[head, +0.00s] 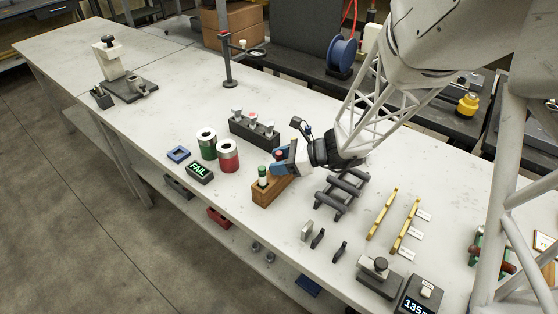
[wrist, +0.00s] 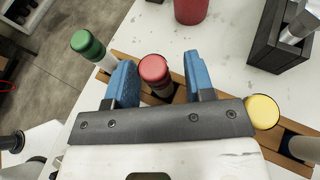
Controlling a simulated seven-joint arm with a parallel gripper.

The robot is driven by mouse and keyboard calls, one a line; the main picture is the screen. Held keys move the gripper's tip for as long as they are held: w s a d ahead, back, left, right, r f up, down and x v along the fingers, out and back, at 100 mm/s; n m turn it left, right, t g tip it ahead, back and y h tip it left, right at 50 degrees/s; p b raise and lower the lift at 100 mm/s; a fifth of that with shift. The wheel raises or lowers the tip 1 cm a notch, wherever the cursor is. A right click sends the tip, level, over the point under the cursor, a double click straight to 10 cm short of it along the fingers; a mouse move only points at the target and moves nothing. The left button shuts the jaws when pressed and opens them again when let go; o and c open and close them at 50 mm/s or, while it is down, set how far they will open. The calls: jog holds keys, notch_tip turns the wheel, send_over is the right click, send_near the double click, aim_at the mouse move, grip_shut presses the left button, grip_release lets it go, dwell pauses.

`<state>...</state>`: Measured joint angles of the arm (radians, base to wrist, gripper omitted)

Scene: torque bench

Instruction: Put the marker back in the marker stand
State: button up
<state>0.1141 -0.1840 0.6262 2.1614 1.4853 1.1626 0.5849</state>
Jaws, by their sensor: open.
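The wooden marker stand (head: 270,193) sits on the bench. A green-capped marker (head: 263,176) stands upright at its near end; the green cap also shows at the left of the wrist view (wrist: 87,44). In the wrist view a red-capped marker (wrist: 154,70) stands in the stand, between the two blue fingers of my gripper (wrist: 158,75). The fingers are open, with a gap on each side of the red cap. A yellow-capped marker (wrist: 262,112) is to the right. In the head view my gripper (head: 280,160) is over the stand and hides its far part.
A green can (head: 207,145) and a red can (head: 228,156) stand left of the stand, behind a FAIL display (head: 200,173). A dark block with several knobs (head: 253,130) is behind. A dark rack (head: 342,193) is close on the right.

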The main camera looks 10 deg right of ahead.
jog(key=shift+d, duration=0.1)
jog(key=v, duration=0.7)
jog(key=shift+d+r, duration=0.2)
dwell(0.3)
jog(key=shift+s, duration=0.1)
dwell(0.8)
jog(key=s+d+r+n+h, duration=0.2)
jog(key=s+r+n+h, duration=0.4)
jog(key=s+n, duration=0.4)
jog(key=s+d+r+n+g+h, duration=0.1)
jog(key=s+r+n+h, duration=0.6)
jog(key=s+n, duration=0.3)
jog(key=shift+s+d+r+n, duration=0.4)
jog(key=shift+s+r, duration=0.3)
jog(key=shift+r, duration=0.2)
